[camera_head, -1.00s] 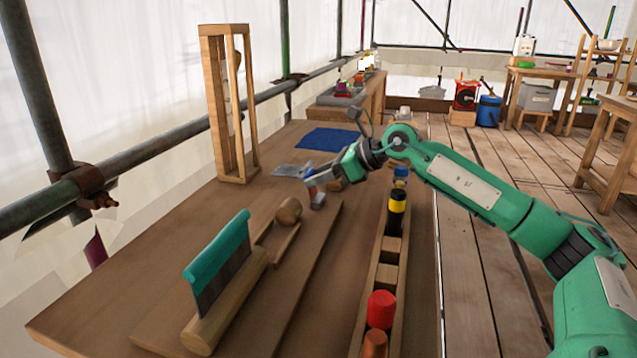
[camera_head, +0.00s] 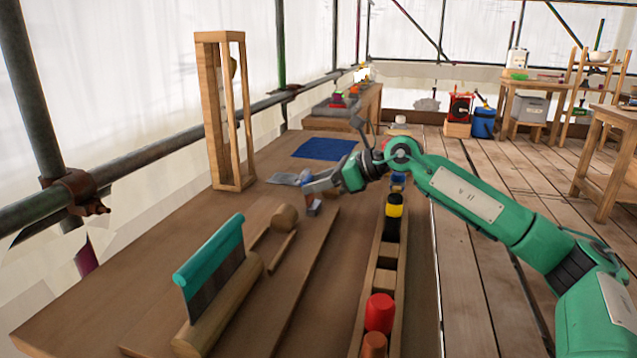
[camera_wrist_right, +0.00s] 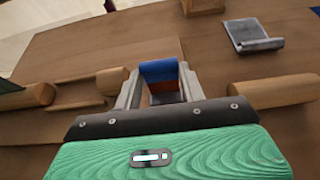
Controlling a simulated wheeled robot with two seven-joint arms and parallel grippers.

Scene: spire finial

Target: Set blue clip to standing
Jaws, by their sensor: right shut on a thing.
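The blue clip (camera_wrist_right: 158,72) shows in the right wrist view as a blue piece between the two fingers, with an orange-brown face below it. My right gripper (camera_wrist_right: 158,88) is shut on it. In the head view my right gripper (camera_head: 313,198) is low over the workbench, and a small blue patch (camera_head: 305,176) shows beside its fingers. The gripper hides most of the clip there, so I cannot tell whether its base touches the bench or how upright it is. My left gripper is in neither view.
A grey folded metal piece (camera_wrist_right: 252,36) lies on the bench near the gripper. A teal-backed scraper (camera_head: 212,265) stands in a wooden holder at the front left. A tall wooden frame (camera_head: 215,110) stands behind. A long wooden rack (camera_head: 386,262) holds several coloured pieces at right.

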